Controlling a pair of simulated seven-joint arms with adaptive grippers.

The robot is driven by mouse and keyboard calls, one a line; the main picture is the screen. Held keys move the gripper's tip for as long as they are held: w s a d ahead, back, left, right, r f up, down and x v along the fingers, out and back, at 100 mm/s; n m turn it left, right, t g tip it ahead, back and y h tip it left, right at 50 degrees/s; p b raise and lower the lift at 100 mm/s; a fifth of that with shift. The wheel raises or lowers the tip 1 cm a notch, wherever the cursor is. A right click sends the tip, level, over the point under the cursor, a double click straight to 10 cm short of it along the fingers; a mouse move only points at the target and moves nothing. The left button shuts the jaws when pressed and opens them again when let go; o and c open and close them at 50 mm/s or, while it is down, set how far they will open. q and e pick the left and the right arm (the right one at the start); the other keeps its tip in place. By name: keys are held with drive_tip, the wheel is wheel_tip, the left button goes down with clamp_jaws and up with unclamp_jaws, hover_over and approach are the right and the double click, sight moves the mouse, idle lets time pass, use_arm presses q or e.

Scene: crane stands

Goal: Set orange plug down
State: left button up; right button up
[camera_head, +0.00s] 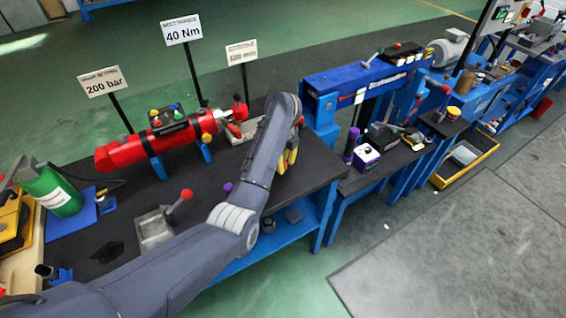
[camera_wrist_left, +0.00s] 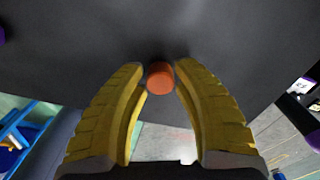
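The orange plug (camera_wrist_left: 160,78) shows in the left wrist view as a short round piece between the tips of my left gripper (camera_wrist_left: 160,72). Both yellow fingertips meet its sides, with the black tabletop behind it. In the head view my left gripper (camera_head: 288,157) points down over the right end of the black-topped workbench (camera_head: 305,176); the plug is hidden there. I cannot tell whether the plug touches the bench top. My right gripper is in neither view.
A red cylinder assembly (camera_head: 126,152) lies behind on the bench, with sign posts beyond. A metal block with a red-knobbed lever (camera_head: 154,230) and a green bottle (camera_head: 52,190) stand at the left. A blue press frame (camera_head: 322,105) and purple box (camera_head: 366,158) are to the right.

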use_arm(q)
drive_tip(key=shift+o, duration=0.7)
drive_tip(key=shift+r, duration=0.15)
wheel_tip(320, 180, up, 5)
drive_tip(key=shift+r, duration=0.15)
drive_tip(key=shift+w+r, duration=0.25)
drive_tip(key=shift+r, duration=0.65)
drive_tip(key=shift+s+r, duration=0.1)
drive_tip(key=shift+s+r, duration=0.1)
drive_tip(key=shift+s, duration=0.05)
